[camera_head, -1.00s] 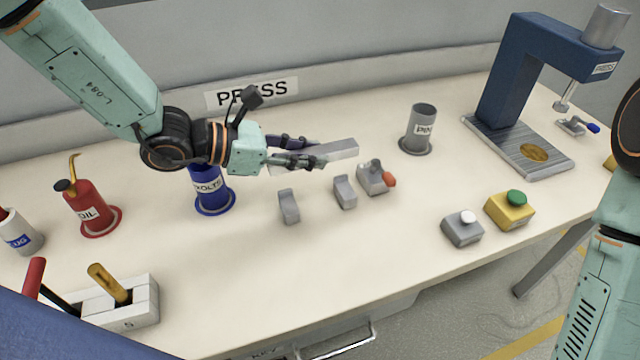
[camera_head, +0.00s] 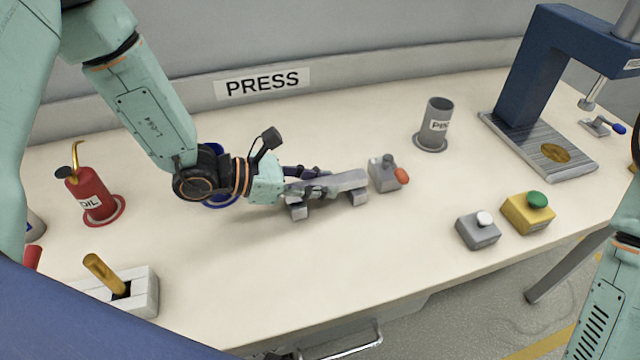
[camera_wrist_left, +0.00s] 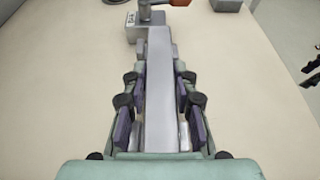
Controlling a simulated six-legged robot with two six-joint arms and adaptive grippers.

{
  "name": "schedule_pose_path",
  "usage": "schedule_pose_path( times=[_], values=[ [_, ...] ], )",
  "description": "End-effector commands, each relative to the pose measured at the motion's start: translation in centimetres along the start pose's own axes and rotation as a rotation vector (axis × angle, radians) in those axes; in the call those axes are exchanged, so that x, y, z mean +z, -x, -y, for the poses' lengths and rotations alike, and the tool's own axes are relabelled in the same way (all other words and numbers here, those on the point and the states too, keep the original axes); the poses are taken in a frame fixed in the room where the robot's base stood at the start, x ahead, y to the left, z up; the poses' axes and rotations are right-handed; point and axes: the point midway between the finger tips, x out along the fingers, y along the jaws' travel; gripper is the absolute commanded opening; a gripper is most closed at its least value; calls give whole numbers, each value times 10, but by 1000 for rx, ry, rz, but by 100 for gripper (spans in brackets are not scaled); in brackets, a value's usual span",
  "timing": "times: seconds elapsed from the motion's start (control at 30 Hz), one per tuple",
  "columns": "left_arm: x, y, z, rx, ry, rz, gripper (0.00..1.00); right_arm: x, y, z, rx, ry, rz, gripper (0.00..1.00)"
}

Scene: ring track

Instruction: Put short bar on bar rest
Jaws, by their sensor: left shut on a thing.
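The short bar (camera_head: 345,181) is a grey metal bar. My left gripper (camera_head: 310,184) is shut on its near end, and the bar points right, toward the grey block with the orange knob. The bar rest is two small grey supports, the left one (camera_head: 298,211) and the right one (camera_head: 358,197). The bar lies across over both supports, at or very close to their tops; whether it touches them is hard to tell. In the left wrist view the bar (camera_wrist_left: 160,85) runs straight ahead between the fingers. My right gripper is out of view.
A grey block with an orange knob (camera_head: 384,174) stands just past the bar's far end. A blue container is mostly hidden behind my left wrist. A grey cup (camera_head: 435,125), a press (camera_head: 545,145) and two button boxes (camera_head: 478,230) stand to the right. The front middle is clear.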

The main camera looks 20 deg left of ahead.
Motion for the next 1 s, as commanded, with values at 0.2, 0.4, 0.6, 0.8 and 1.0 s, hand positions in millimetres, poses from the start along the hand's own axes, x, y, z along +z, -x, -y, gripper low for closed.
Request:
schedule_pose_path(
  times=[0.2, 0.4, 0.6, 0.8, 1.0],
  values=[
    [-2, -2, -2, 1, -2, 1, 0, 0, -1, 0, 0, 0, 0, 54],
    [-6, -4, -2, 1, -2, 1, 0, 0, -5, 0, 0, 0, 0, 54],
    [-5, -3, -2, 1, -1, 0, 45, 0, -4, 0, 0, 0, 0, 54],
    [-5, -3, -2, 1, -1, 0, 50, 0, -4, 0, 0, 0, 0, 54],
    [-4, -3, -2, 1, -1, 0, 50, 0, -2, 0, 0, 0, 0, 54]
  ],
)
